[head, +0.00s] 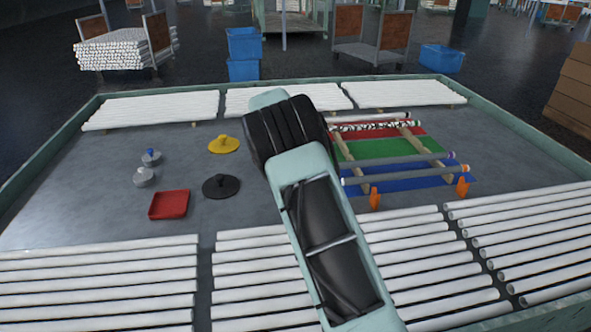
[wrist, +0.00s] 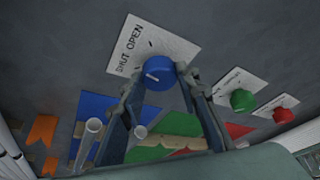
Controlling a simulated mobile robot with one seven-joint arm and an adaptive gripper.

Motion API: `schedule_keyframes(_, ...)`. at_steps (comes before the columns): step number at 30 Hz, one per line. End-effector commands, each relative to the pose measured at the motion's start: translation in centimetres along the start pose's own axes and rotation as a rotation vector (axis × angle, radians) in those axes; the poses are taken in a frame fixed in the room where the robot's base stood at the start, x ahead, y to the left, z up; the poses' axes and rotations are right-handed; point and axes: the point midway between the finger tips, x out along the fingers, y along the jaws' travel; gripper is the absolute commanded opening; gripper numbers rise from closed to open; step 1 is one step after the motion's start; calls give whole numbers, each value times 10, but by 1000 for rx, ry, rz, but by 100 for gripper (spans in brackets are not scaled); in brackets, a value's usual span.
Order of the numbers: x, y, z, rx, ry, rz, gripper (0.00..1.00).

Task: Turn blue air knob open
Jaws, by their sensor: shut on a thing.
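The blue air knob (wrist: 158,72) shows in the wrist view, in front of a white label plate (wrist: 138,42) that reads SHUT and OPEN. A short white mark shows on the knob's face, left of its middle. My gripper (wrist: 160,80) has one finger on each side of the knob and is shut on it. In the head view my arm covers the middle of the table, and the blue knob and my fingertips are hidden.
A green knob (wrist: 242,100) and a red knob (wrist: 283,115) sit beside the blue one. A red tray (head: 169,205) and a black stand (head: 221,187) are left of my arm.

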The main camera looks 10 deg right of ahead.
Motion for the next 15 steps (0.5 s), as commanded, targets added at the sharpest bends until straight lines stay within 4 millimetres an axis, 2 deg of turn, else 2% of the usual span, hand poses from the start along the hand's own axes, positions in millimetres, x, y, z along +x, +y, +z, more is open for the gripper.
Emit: schedule_keyframes(15,-1,-3,-1,391,-1,163,5)
